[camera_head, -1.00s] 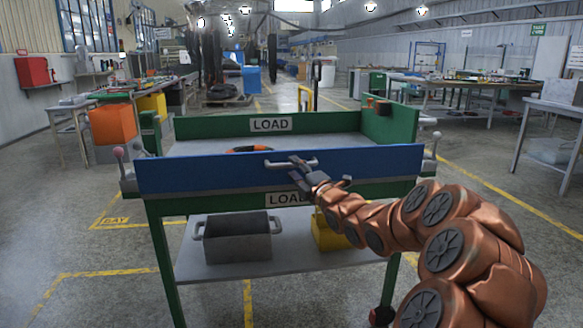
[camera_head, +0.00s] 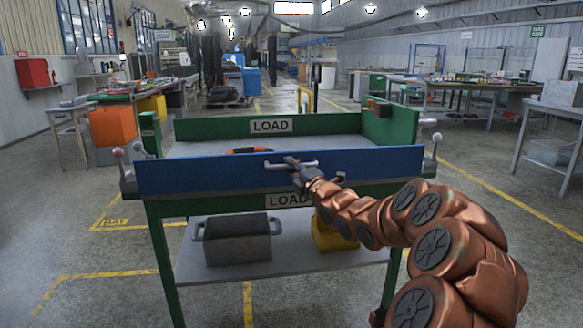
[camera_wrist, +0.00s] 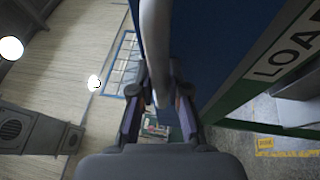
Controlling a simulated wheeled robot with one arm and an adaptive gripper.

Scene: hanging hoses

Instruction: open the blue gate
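The blue gate (camera_head: 215,174) stands upright across the front of a green cart. A pale bar handle (camera_head: 276,166) is fixed at the middle of its face. My gripper (camera_head: 295,165) is at the right part of this handle. In the wrist view the blue gate (camera_wrist: 220,45) fills the upper right, and the handle (camera_wrist: 155,35) runs down between the two fingers of my gripper (camera_wrist: 160,88). The fingers stand apart, one on each side of the bar; firm contact cannot be made out.
Ball-ended levers stand at the cart's left corner (camera_head: 119,155) and right corner (camera_head: 436,138). An orange and black item (camera_head: 250,150) lies on the top deck. A grey bin (camera_head: 237,240) and a yellow box (camera_head: 330,235) are on the lower shelf. Floor before the cart is clear.

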